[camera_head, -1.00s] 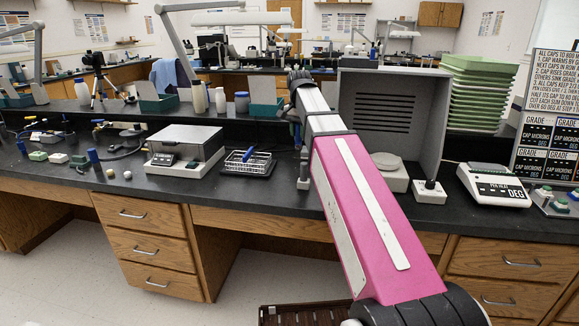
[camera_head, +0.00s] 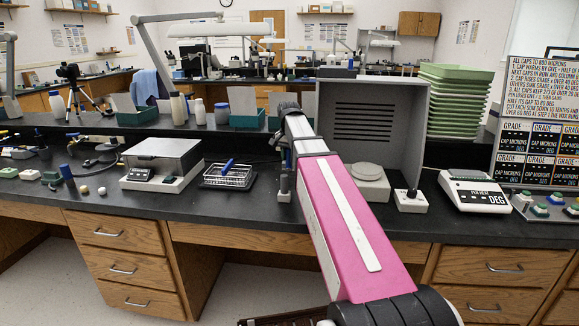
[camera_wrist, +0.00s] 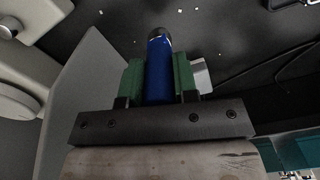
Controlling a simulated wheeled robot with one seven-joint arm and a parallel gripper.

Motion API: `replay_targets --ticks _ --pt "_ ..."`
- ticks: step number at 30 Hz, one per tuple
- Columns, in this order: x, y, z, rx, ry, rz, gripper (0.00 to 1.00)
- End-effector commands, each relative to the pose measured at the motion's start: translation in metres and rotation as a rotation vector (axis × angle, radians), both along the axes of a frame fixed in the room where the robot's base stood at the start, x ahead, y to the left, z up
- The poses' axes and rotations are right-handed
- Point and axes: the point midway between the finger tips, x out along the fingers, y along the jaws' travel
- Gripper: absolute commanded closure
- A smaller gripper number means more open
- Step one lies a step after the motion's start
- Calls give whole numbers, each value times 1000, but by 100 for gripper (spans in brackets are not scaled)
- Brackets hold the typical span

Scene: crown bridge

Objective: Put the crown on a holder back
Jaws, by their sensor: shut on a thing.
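In the wrist view my gripper (camera_wrist: 160,75) has its green fingers shut on a blue cylindrical holder (camera_wrist: 159,72) with a dark end. I cannot make out a crown on it. In the head view the gripper end (camera_head: 284,182) hangs low over the black bench, right of the wire rack, and what it holds is too small to tell. A blue-handled piece lies in the wire rack (camera_head: 229,176). Two small rounded pieces, one tan (camera_head: 84,190) and one pale (camera_head: 102,191), sit on the bench.
A grey box-like hood (camera_head: 400,120) with a round white device (camera_head: 369,181) stands right of my arm. A white unit (camera_head: 161,163) is left of the rack, and a PEN HEAT unit (camera_head: 474,190) sits at the right. Green trays (camera_head: 457,100) are stacked behind.

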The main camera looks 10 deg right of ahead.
Motion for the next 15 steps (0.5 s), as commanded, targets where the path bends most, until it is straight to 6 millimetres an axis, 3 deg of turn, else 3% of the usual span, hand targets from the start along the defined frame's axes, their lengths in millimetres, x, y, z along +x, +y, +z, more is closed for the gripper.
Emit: replay_targets --ticks 5,15 --pt "1 -3 -7 0 0 0 100" --pt "1 -3 -42 -1 -1 0 100"
